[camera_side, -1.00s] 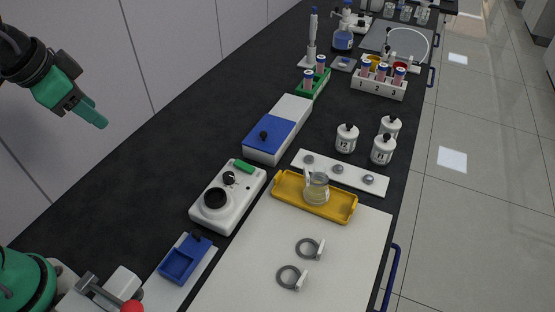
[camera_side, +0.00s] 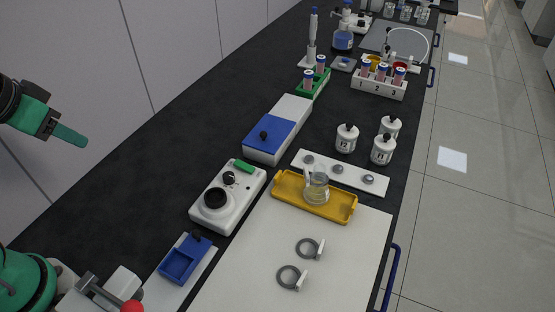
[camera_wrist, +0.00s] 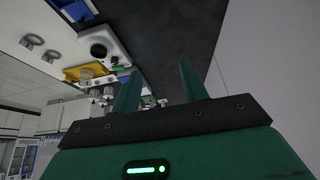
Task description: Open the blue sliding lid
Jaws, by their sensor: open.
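The blue sliding lid (camera_side: 266,137) lies on the near part of a long white box (camera_side: 292,108) in the middle of the bench in the side view. It has a black knob on top. The far part of the box top is plain white. My gripper (camera_side: 84,142) is in the air at the far left of the side view, well apart from the lid. In the wrist view its two green fingers (camera_wrist: 158,82) stand apart with nothing between them. I cannot make out the lid clearly in the wrist view.
A white device with a black dial (camera_side: 226,197) stands just in front of the box. A green rack (camera_side: 313,88) stands behind. Dark bench left of the box is clear.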

